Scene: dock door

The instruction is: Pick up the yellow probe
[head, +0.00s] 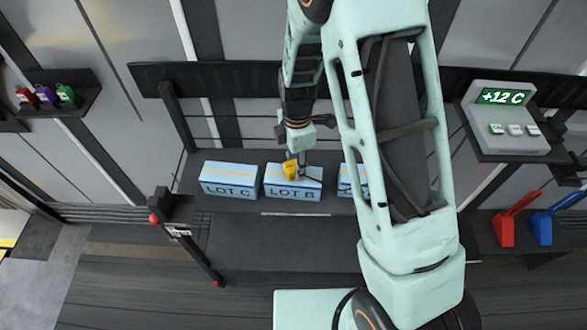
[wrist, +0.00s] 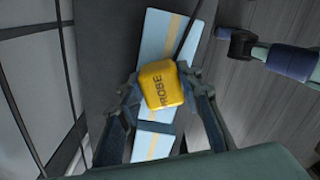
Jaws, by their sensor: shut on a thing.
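The yellow probe (wrist: 160,85) is a small block marked "PROBE", held between the two fingers of my gripper (wrist: 165,105) in the wrist view. In the head view the probe (head: 290,169) shows at the tip of my gripper (head: 298,160), in front of the box marked LOT B (head: 293,183). My gripper is shut on the probe. The wrist view cannot tell me whether the probe touches the blue box (wrist: 160,50) behind it. Anything below the probe is hidden.
A LOT C box (head: 229,180) stands left on the dark shelf (head: 240,206). Another blue box (head: 353,180) is partly hidden by my arm. Several coloured tags (head: 45,95) sit at left.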

